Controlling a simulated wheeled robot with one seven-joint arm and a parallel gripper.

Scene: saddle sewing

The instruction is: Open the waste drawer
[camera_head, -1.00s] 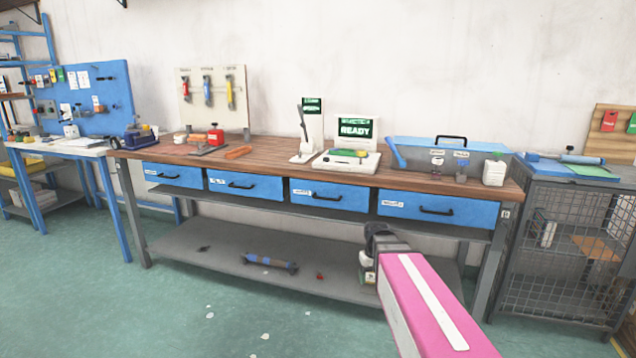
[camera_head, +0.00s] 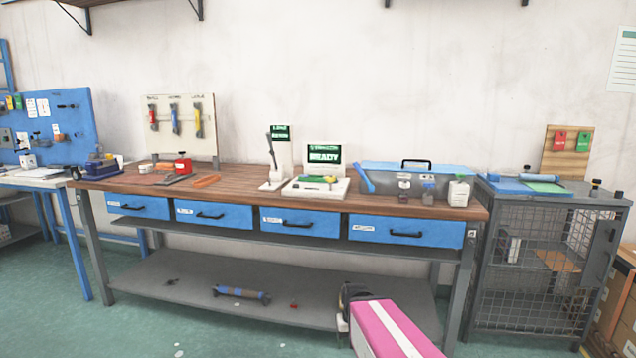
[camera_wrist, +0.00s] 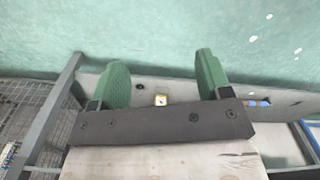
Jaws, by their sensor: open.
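Four blue drawers with black bar handles sit in a row under the workbench top. They are the far-left drawer (camera_head: 138,205), the second (camera_head: 213,214), the third (camera_head: 299,222) and the far-right one (camera_head: 406,231). All look closed. Each has a small white label that I cannot read clearly, so I cannot tell which is the waste drawer. In the head view my gripper is low in front of the bench, below the far-right drawer and mostly hidden by my pink arm. In the wrist view my gripper (camera_wrist: 163,76) has its green fingers wide apart with nothing between them.
The workbench top (camera_head: 235,186) holds tools, a READY screen (camera_head: 324,157) and a grey-blue bin (camera_head: 400,182). A lower shelf (camera_head: 190,285) bears a blue roller (camera_head: 241,293). A wire cage cabinet (camera_head: 535,270) stands at the right. Green floor in front is open.

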